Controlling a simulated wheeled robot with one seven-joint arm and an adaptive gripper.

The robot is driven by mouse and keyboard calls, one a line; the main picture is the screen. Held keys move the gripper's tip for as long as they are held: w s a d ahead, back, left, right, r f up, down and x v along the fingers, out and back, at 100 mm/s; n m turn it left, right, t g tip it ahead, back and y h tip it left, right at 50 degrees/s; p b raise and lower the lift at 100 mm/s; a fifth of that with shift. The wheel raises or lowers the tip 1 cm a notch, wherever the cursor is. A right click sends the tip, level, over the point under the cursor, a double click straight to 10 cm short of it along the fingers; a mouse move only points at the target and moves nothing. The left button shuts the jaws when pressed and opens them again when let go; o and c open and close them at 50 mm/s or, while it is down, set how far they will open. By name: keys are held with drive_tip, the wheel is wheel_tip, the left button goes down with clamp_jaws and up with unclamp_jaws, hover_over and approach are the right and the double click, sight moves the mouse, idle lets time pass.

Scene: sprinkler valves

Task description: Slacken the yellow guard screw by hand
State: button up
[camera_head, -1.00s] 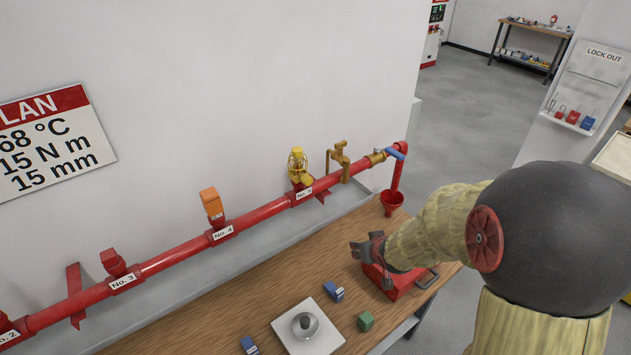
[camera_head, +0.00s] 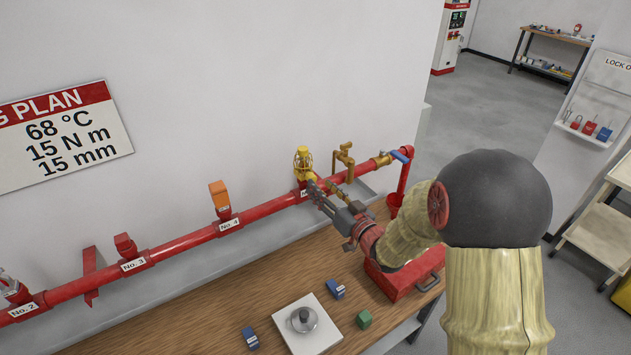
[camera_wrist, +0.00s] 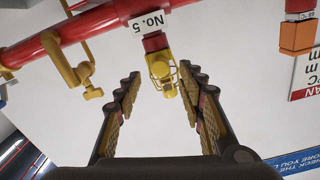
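The yellow guard (camera_head: 303,161) is a wire cage around the sprinkler head on the red pipe at the No. 5 tag. In the wrist view the guard (camera_wrist: 163,72) hangs below the tag, with a yellow stem-like part (camera_wrist: 188,103) that may be its screw. My gripper (camera_head: 314,184) is close to the guard in the head view, to its lower right. In the wrist view my gripper (camera_wrist: 165,85) is open, its two padded fingers apart on either side of the guard's line. No contact shows. The screw is too small to tell in the head view.
A brass valve pipe (camera_head: 343,160) and a blue-handled valve (camera_head: 401,156) stand right of the guard. An orange block (camera_head: 219,196) sits on No. 4. A red toolbox (camera_head: 405,277), a white plate (camera_head: 307,326) and small blocks are on the wooden bench (camera_head: 215,315).

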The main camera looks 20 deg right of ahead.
drive_tip(key=shift+x, duration=2)
clamp_jaws()
